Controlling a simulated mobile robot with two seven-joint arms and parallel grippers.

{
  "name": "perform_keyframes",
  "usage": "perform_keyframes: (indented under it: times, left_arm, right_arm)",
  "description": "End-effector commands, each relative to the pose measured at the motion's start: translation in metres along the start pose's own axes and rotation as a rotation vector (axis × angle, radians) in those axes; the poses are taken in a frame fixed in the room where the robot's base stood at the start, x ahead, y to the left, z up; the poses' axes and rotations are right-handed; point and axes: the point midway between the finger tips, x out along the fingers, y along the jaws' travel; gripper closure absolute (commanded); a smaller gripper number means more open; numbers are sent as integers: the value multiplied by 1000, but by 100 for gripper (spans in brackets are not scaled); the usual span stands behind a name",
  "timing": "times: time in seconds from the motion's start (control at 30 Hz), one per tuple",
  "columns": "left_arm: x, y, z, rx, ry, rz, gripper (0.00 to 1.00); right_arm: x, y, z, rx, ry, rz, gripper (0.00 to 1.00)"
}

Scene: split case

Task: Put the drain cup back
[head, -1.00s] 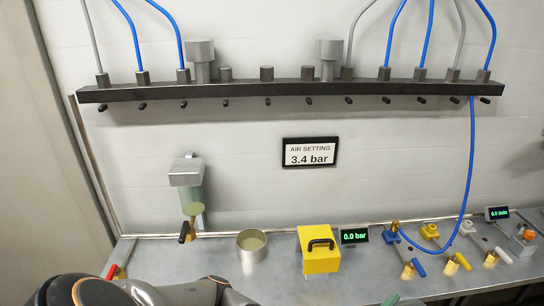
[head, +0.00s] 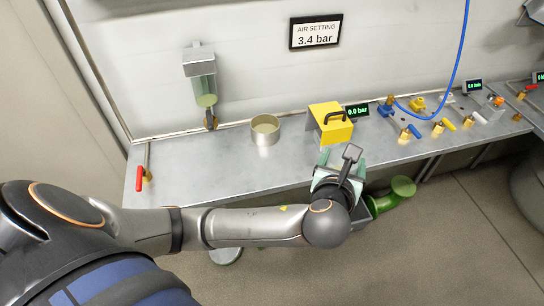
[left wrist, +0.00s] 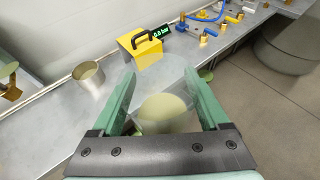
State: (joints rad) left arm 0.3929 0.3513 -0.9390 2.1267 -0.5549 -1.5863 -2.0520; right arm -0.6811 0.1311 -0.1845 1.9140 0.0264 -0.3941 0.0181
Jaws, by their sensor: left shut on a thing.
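My left gripper (head: 338,168) is at the front edge of the bench, in front of the yellow box. In the left wrist view its green fingers (left wrist: 165,100) are shut on a clear cup with a yellowish-green round part (left wrist: 166,112); I take this as the drain cup. Its outline is faint, and in the head view the gripper mostly hides it. A wall-mounted unit (head: 199,62) with a greenish bowl (head: 205,91) hangs at the left, with a brass and dark valve (head: 210,119) below it. My right gripper is not in view.
An open metal pot (head: 265,131) and the yellow box (head: 331,123) with a black handle stand on the bench (head: 215,168). A red-handled valve (head: 141,176) is at the left. Coloured valves (head: 438,127) line the right.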

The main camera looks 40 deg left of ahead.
Motion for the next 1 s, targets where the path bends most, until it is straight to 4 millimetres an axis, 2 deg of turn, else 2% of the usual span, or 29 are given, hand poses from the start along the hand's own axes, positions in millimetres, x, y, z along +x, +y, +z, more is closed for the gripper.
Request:
perform_keyframes:
  times: [0.03,0.1,0.2,0.3,0.47,0.8,1.0]
  left_arm:
    - [17,16,-13,-17,11,51,85]
    - [36,37,-24,-39,10,106,85]
    - [54,64,-40,-65,7,166,85]
    - [65,83,-51,-81,3,202,85]
    - [79,102,-58,-89,-3,223,85]
    - [146,158,-68,-91,-3,225,85]
    - [181,178,-96,-91,-1,222,85]
  right_arm:
    - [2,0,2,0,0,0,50]
    - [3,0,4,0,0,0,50]
    - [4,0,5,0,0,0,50]
    - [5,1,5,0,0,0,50]
    - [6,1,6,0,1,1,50]
    - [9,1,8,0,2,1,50]
    - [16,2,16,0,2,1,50]
